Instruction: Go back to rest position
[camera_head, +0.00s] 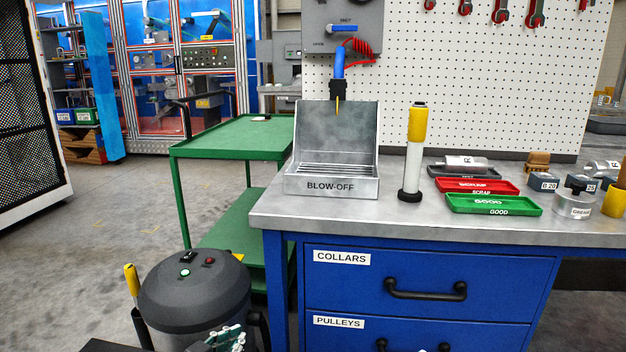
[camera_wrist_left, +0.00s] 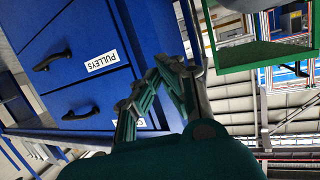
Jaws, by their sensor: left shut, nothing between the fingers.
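My left gripper (camera_head: 228,338) shows at the bottom edge of the head view, low in front of the black round drum-like unit and left of the blue drawer cabinet. In the left wrist view its green fingers (camera_wrist_left: 168,66) come together at the tips, with nothing held between them. The cabinet's blue drawer front (camera_wrist_left: 85,55) with the PULLEYS label is behind the fingers there. A small pale bit at the bottom edge of the head view, by the PULLEYS drawer handle, may be part of my right gripper; its state does not show.
The workbench (camera_head: 400,222) holds the BLOW-OFF box (camera_head: 331,186), a yellow-topped cylinder (camera_head: 412,150), a red tray (camera_head: 476,186) and a green tray (camera_head: 494,205). A black round unit (camera_head: 194,292) stands low at left beside a green cart (camera_head: 236,137). Floor at far left is free.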

